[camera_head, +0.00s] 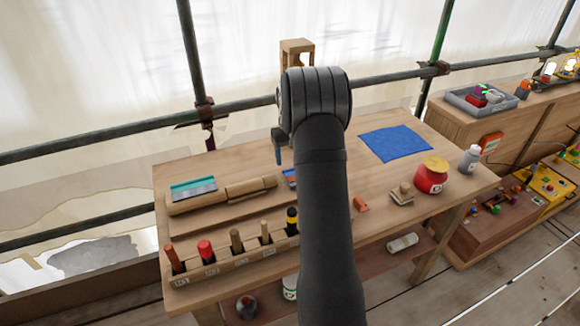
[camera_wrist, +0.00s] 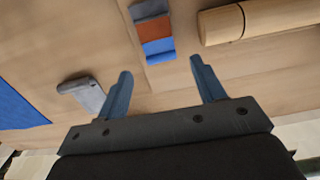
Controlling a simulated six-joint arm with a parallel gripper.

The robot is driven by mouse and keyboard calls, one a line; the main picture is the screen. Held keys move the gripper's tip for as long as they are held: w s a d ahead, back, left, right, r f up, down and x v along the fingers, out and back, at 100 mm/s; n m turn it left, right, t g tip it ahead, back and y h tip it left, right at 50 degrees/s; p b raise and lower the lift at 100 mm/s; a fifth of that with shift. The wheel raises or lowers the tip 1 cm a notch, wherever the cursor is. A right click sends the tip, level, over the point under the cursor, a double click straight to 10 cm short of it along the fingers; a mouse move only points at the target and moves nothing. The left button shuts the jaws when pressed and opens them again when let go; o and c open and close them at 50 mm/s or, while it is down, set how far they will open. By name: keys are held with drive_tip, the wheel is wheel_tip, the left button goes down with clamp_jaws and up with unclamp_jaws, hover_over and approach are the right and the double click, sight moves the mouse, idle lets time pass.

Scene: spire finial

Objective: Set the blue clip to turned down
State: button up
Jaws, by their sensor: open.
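In the wrist view a small strip has grey, orange-brown and blue parts side by side. Its blue part (camera_wrist: 159,50) may be the blue clip; I cannot tell its pose clearly. In the head view one finger of my gripper (camera_head: 279,150) shows above the bench.
A wooden roller-like piece (camera_wrist: 265,18) and a grey block (camera_wrist: 82,95) lie near the strip. On the bench are a blue cloth (camera_head: 395,143), a red jar (camera_head: 430,178), a teal-edged tool (camera_head: 194,187) and a rack (camera_head: 235,258) of several handled tools.

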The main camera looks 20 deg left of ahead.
wheel_tip(320, 180, up, 11)
drive_tip(key=shift+r, duration=0.2)
idle(0.3)
drive_tip(key=f, duration=1.1)
drive_tip(key=s+d+f, duration=0.1)
drive_tip(key=f, duration=0.4)
drive_tip(key=shift+s+d+f, duration=0.1)
drive_tip(key=shift+f, duration=0.2)
